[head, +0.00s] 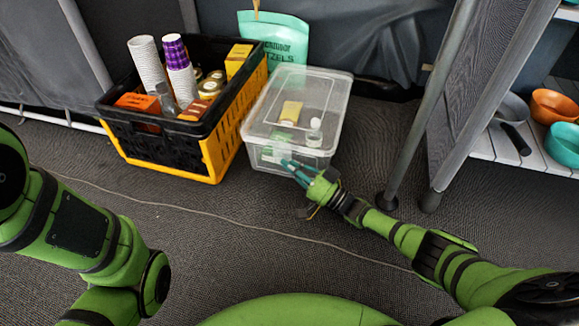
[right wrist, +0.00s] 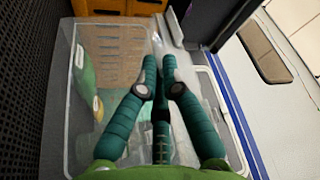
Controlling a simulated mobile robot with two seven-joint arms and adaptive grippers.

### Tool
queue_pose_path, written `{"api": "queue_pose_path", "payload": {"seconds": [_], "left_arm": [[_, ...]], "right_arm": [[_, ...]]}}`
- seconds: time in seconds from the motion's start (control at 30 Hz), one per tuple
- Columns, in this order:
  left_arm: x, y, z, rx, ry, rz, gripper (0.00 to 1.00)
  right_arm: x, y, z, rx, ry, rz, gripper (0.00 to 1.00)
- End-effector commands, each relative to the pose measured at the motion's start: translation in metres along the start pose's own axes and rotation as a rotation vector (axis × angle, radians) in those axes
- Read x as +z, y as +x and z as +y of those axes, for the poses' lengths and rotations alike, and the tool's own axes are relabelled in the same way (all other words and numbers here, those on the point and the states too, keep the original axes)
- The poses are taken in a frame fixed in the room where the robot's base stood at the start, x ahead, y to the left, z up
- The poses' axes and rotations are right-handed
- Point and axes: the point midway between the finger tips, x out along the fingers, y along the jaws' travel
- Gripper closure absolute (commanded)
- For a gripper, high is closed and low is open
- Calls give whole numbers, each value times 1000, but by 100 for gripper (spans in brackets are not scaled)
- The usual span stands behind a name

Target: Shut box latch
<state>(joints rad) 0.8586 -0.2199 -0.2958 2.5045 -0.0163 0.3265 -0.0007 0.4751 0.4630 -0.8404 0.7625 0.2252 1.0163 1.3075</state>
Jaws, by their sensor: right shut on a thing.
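The clear plastic box (head: 262,119) with a translucent lid stands on the carpet right of the crate. Its lid lies on top and looks down. My right gripper (head: 286,163) reaches the box's near end just below the lid rim. In the right wrist view its green fingers (right wrist: 159,70) are close together against the clear box (right wrist: 105,40). They are shut at the latch, which is small and mostly hidden by the fingertips, so its exact position cannot be told. Inside the box are a yellow-labelled item and a small white-capped bottle. My left gripper is out of view.
A black and yellow crate (head: 215,158) with cups, jars and cartons stands left of the box. A teal pretzel bag (head: 273,36) is behind it. A metal table leg (head: 412,120) stands to the right, near a shelf with bowls (head: 552,105). Carpet in front is clear except for a thin cable.

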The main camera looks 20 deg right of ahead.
Motion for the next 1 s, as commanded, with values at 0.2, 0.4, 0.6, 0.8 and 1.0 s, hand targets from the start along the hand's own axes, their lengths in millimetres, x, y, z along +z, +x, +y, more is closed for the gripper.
{"api": "queue_pose_path", "payload": {"seconds": [0.2,0.4,0.6,0.8,1.0], "left_arm": [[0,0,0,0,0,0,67],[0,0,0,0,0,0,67],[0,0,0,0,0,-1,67],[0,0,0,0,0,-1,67],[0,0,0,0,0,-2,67]], "right_arm": [[0,2,3,-31,-70,-3,100],[-1,2,5,-45,-101,-3,100],[-1,1,5,-49,-112,-3,100],[-1,1,5,-49,-112,-2,100],[-1,1,6,-49,-111,-2,74]]}}
